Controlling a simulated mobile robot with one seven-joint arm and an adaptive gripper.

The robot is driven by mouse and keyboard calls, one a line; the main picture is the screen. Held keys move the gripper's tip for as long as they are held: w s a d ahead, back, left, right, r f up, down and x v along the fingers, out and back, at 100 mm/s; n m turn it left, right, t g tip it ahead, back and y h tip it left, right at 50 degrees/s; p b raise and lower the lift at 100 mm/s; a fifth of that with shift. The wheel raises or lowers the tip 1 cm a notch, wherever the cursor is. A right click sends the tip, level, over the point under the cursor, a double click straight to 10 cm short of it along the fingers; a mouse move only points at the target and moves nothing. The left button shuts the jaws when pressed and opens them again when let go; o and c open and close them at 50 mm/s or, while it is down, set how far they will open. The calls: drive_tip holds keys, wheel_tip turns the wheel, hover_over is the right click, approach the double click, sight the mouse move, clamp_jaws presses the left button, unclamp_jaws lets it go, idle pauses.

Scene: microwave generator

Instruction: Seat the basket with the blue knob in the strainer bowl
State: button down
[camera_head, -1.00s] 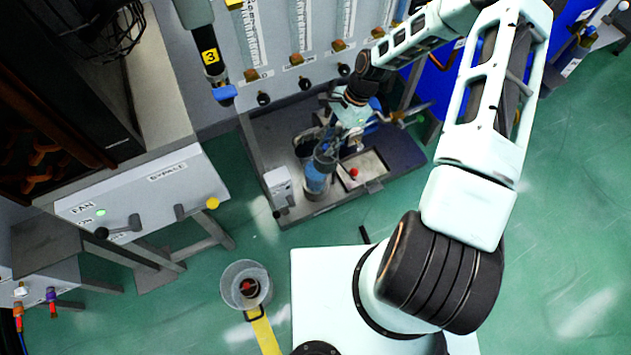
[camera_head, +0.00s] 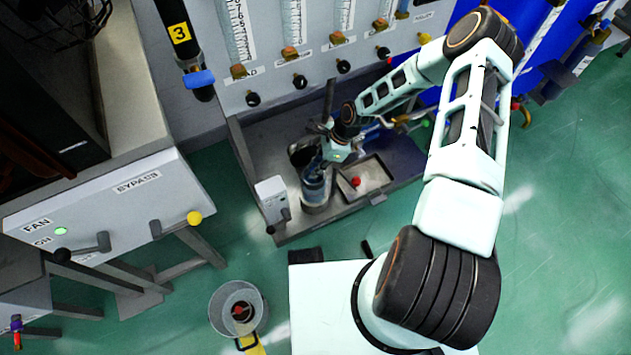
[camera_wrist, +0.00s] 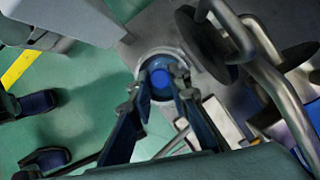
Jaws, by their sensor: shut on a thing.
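My gripper (camera_wrist: 155,85) points down and is shut on the blue knob (camera_wrist: 161,79) of the basket. In the head view the gripper (camera_head: 325,160) stands over the basket's blue body (camera_head: 314,184). A grey round rim (camera_wrist: 147,62), seemingly the strainer bowl's, rings the knob in the wrist view. In the head view the strainer bowl (camera_head: 316,206) is at the basket's lower end. The basket appears lined up with the bowl and at least partly in it. Its depth and full seating are hidden by the fingers and the angle.
A shallow tray (camera_head: 378,196) holding a red-knobbed thing (camera_head: 356,181) lies just right of the bowl. Pipes and a dark round fitting (camera_wrist: 203,35) are close to the gripper. A bucket (camera_head: 217,302) stands on the open green floor.

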wheel_tip(320, 180, down, 7)
drive_tip(key=shift+f+b, duration=0.15)
drive_tip(key=shift+b, duration=0.8)
drive_tip(key=shift+f, duration=0.15)
drive_tip(key=c, duration=1.8)
unclamp_jaws()
drive_tip(key=shift+r, duration=0.2)
